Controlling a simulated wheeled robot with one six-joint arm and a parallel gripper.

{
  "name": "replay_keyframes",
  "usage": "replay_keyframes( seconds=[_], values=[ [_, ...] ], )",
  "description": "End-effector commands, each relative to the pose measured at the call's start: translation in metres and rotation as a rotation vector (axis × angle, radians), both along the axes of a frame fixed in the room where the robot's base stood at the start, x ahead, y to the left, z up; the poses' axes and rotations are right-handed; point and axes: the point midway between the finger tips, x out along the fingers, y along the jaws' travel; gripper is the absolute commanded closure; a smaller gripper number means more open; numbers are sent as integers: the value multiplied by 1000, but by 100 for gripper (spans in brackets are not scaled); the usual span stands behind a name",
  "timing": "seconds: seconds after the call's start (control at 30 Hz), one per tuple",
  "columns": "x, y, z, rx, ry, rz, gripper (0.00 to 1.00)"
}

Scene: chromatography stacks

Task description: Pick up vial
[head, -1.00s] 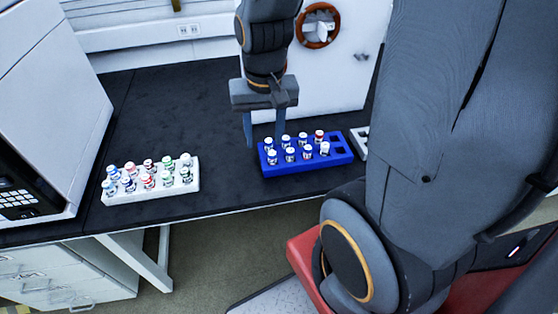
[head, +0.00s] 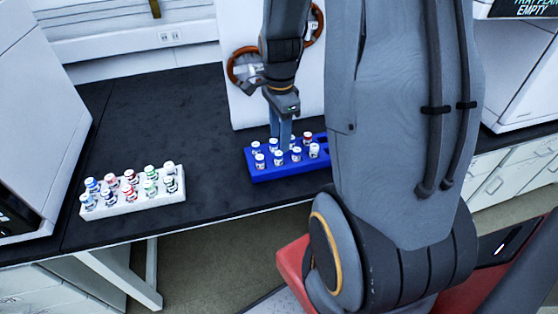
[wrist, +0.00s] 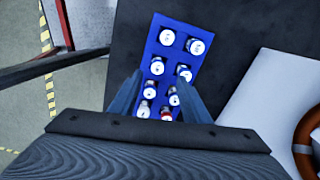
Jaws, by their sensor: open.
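A blue rack (head: 284,172) stands on the black bench and holds several white-capped vials in two rows. One vial (head: 314,150) is at its front right; another (head: 255,148) is at its back left. My gripper (head: 281,140) points down at the rack's back row, its fingertips partly hidden among the vials. In the wrist view the open fingers (wrist: 160,78) straddle the middle of the blue rack (wrist: 159,22), with vials between them and nothing gripped. The nearer vials, some with red bands, are partly covered by the fingers. I cannot tell whether the fingers touch any vial.
A white rack (head: 134,205) of several vials with coloured bands stands left on the black bench (head: 150,120). A white instrument (head: 35,130) is at the far left. A white panel with brown rings (head: 243,65) stands behind the blue rack. Bench between the racks is clear.

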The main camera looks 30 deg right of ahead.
Motion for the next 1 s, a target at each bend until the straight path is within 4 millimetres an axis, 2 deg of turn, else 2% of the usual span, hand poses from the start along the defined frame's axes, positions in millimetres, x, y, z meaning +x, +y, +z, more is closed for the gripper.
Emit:
replay_keyframes(
  seconds=[0.33,0.67,0.73,0.93,1.0],
  values=[
    [-6,5,-40,0,3,2,57],
    [-5,5,-47,0,0,2,57],
    [-5,5,-47,0,0,2,64],
    [-5,5,-47,0,0,2,97],
    [-5,5,-47,0,0,2,100]
  ],
)
